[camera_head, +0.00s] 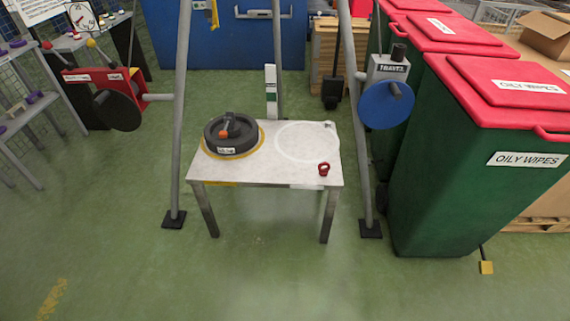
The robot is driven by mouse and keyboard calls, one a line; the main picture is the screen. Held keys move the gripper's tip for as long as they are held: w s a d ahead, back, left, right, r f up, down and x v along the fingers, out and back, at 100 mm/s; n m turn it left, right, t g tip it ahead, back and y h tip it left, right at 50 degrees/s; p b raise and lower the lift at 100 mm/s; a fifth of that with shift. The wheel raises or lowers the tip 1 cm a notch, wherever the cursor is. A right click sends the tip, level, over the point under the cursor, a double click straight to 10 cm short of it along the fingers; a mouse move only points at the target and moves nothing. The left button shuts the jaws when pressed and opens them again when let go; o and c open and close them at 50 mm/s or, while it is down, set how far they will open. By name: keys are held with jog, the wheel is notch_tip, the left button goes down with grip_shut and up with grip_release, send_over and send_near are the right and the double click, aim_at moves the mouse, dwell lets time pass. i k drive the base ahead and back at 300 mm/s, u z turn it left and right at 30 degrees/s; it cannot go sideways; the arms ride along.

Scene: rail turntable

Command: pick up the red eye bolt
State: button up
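The red eye bolt (324,169) is small and ring-shaped. It stands near the front right corner of the grey-topped table (265,170) in the head view, just outside a faint white circle on the top. A round black turntable-like part (233,142) with an orange-tipped lever sits on the table's left side, on a yellow ring. My gripper is not in the head view, and nothing touches the eye bolt.
Grey tripod legs (183,90) stand around the table, with a red winch (122,100) at left and a blue winch (386,105) at right. Green bins with red lids (470,170) fill the right. A grey shelf (30,120) stands left. The green floor in front is open.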

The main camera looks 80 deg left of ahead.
aim_at(322, 172)
jog(key=u, duration=1.95)
jog(key=k, duration=0.4)
jog(key=u, duration=1.1)
jog(key=i, duration=1.65)
jog(key=z, duration=0.7)
jog(key=i, duration=0.65)
jog(key=z, duration=0.55)
